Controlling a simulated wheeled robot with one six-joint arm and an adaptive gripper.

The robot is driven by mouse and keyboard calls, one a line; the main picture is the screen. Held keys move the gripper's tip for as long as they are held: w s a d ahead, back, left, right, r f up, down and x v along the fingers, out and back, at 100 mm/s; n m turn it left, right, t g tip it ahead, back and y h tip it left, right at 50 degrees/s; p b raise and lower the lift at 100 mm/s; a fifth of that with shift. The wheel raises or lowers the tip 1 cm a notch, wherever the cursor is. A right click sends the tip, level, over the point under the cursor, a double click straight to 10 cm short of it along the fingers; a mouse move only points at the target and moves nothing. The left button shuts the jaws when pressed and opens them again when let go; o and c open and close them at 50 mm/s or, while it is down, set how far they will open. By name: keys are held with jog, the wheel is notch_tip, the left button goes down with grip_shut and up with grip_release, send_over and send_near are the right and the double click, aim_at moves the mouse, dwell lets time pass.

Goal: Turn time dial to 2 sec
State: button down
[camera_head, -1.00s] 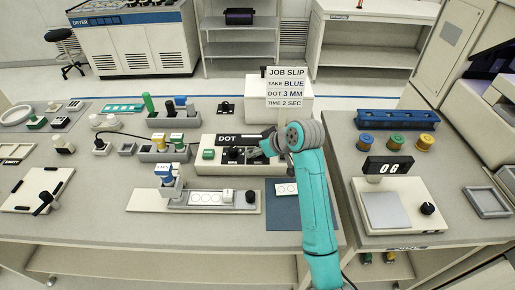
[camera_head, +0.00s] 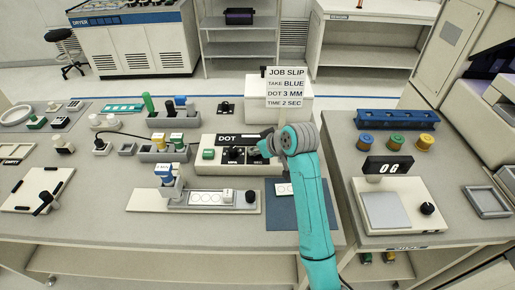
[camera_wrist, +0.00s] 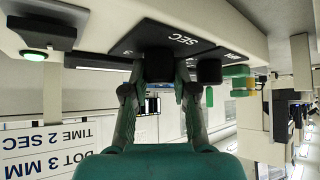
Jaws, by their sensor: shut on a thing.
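The dot machine (camera_head: 207,168) is a pale box with a DOT display on top and dark dials on its front. In the wrist view, which is upside down, the black time dial (camera_wrist: 158,66) sits below the SEC label. My gripper (camera_wrist: 160,88) has one finger on each side of this dial and is shut on it. The dial's pointer is hidden, so its setting cannot be read. In the head view my gripper (camera_head: 262,148) reaches the right part of the machine's front. The job slip (camera_head: 286,88) reads TAKE BLUE, DOT 3 MM, TIME 2 SEC.
A second black dial (camera_wrist: 209,70), marked MM, is close beside my right finger in the wrist view. A blue mat (camera_head: 283,215) lies below my arm. A fixture with a blue-topped syringe (camera_head: 164,172) stands front left.

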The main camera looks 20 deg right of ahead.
jog(key=m+h, duration=0.3)
jog(key=m, duration=0.1)
jog(key=shift+t, duration=0.3)
jog(key=m+h, duration=0.3)
jog(key=m, duration=0.1)
jog(key=shift+m+g+h, duration=0.4)
jog(key=c, duration=0.9)
grip_release()
